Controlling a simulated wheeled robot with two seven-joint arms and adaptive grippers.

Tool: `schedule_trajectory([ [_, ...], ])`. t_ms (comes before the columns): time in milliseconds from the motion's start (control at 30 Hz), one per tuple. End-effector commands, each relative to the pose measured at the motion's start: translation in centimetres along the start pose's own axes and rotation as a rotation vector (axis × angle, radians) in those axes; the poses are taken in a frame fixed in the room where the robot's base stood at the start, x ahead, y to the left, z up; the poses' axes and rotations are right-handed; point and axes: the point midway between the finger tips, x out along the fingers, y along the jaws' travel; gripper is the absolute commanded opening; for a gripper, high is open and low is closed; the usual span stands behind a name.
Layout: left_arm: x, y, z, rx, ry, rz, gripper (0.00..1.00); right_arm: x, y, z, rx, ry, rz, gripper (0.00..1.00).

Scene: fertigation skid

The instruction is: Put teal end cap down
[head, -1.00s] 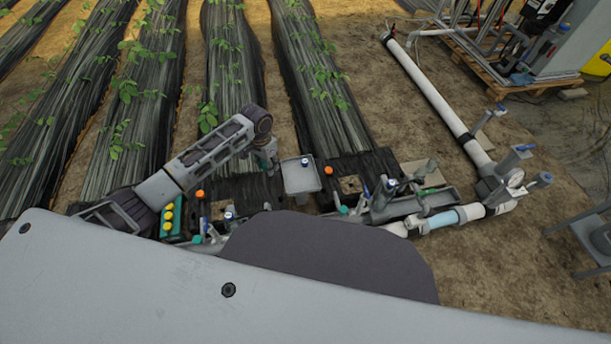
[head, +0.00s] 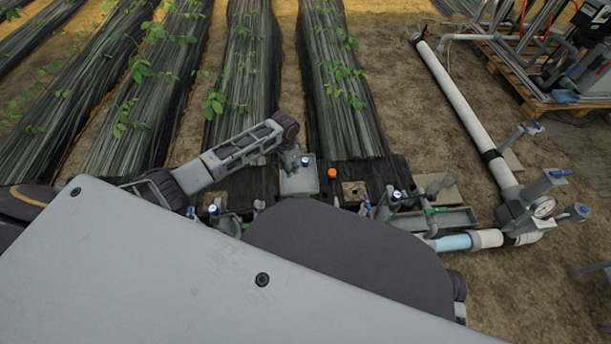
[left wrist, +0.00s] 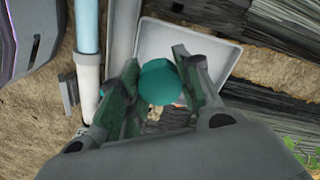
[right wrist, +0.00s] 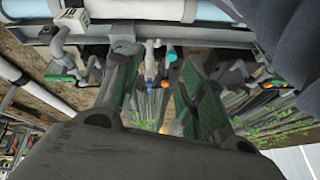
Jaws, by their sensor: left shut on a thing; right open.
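The teal end cap (left wrist: 159,82) sits between the fingers of my left gripper (left wrist: 156,85) in the left wrist view, and the gripper is shut on it. Behind the cap is a light grey tray (left wrist: 218,50) with small items near its lower part. In the head view my left gripper (head: 291,162) hangs over the back left of the tray (head: 299,183); the cap cannot be made out there. The gap between cap and tray is not clear. My right gripper (right wrist: 163,88) is open, with nothing between its fingers, facing the pipe fittings.
A small blue-topped item (head: 305,162) shows at the tray's back edge. An orange cap (head: 332,173) stands right of the tray. Grey valves (head: 392,196) and a pipe with a light blue section (head: 453,243) lie further right. Plastic-covered plant rows (head: 335,90) stretch behind.

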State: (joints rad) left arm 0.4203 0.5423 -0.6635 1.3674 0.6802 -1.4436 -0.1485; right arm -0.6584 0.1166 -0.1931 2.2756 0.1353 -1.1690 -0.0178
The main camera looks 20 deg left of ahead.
Motion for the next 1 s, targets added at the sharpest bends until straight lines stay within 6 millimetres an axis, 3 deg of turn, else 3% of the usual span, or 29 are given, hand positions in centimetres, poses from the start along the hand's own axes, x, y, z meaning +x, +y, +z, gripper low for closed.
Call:
schedule_trajectory([
  [167, 1.2, -0.2, 0.1, 0.016, -0.001, -0.002, 0.11, -0.8, -0.4, -0.3, -0.001, 0.009, -0.009, 0.41],
  [633, 1.4, -0.2, 0.1, 0.019, -0.001, -0.002, 0.11, -0.9, -0.4, -0.3, -0.001, 0.011, -0.010, 0.41],
  [1000, 4.7, -0.2, 0.1, 0.019, -0.002, -0.002, 0.11, 2.4, -0.6, 0.8, 0.022, 0.066, -0.039, 0.41],
])
